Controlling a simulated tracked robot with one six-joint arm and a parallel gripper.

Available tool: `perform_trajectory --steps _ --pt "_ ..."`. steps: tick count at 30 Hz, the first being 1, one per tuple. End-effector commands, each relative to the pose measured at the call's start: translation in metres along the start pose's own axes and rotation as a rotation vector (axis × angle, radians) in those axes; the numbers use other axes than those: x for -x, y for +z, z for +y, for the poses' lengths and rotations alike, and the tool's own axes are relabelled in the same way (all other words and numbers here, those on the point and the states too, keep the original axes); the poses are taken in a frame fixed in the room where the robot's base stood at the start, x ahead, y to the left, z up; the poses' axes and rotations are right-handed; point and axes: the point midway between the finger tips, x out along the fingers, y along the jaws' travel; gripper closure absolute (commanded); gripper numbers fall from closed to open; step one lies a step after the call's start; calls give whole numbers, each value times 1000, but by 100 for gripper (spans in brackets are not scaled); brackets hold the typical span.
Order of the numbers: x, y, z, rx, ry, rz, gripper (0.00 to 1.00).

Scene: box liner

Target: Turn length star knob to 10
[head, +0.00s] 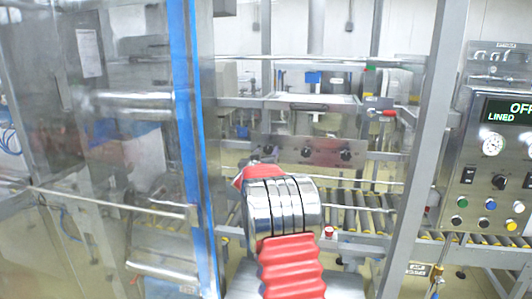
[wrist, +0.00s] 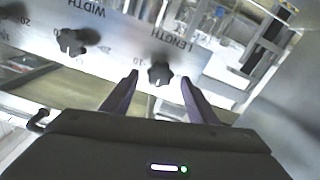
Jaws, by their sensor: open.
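The length star knob (wrist: 160,73) is black and lobed, on a metal panel whose LENGTH label reads upside down in the wrist view. A small light mark shows on its lower side; its exact setting is too small to read. My gripper (wrist: 159,77) is open, with one dark finger to the left of the length knob and one to the right. The knob appears between the fingertips; I cannot tell whether they touch it.
The black width star knob (wrist: 70,42) sits left of the length knob in the wrist view. Roller conveyors (head: 365,222) run below the panel. A grey post (head: 423,150) and a control box (head: 480,170) stand right. A blue-edged clear door (head: 185,130) stands left.

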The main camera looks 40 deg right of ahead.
Motion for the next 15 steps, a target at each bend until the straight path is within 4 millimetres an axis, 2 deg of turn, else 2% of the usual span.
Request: perform_trajectory --steps 6,15 --pt "-18 0 0 0 1 0 47" --pt "-21 0 0 0 0 0 47"
